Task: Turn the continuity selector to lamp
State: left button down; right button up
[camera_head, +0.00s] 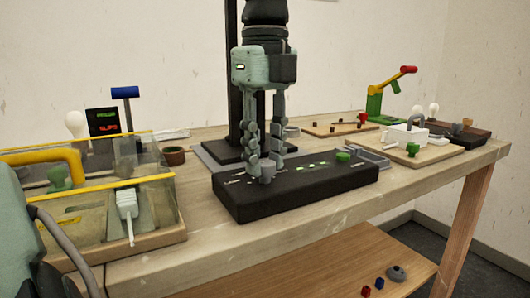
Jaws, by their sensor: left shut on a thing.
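The continuity unit is a long black box (300,190) on the workbench, with small labels and green lit marks on its top. A grey selector knob (267,173) stands near the left end of its top. My left gripper (265,168) comes down from above with its two fingers on either side of this knob, and it is shut on it. The fingers partly hide the knob and the labels around it. The labels are too small to read, so I cannot tell which setting the knob points at. My right gripper is not in view.
A clear-walled case (150,205) with a yellow handle (45,160) stands left of the box. A green knob (343,156) sits on the box's right part, and a grey tray (368,160) lies behind its right end. The bench front (330,222) is clear.

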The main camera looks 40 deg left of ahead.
aim_at(265, 162)
pick_arm(q)
jog(key=c, duration=1.2)
grip_release()
notch_tip(265, 162, up, 12)
jog(key=shift+r, duration=0.1)
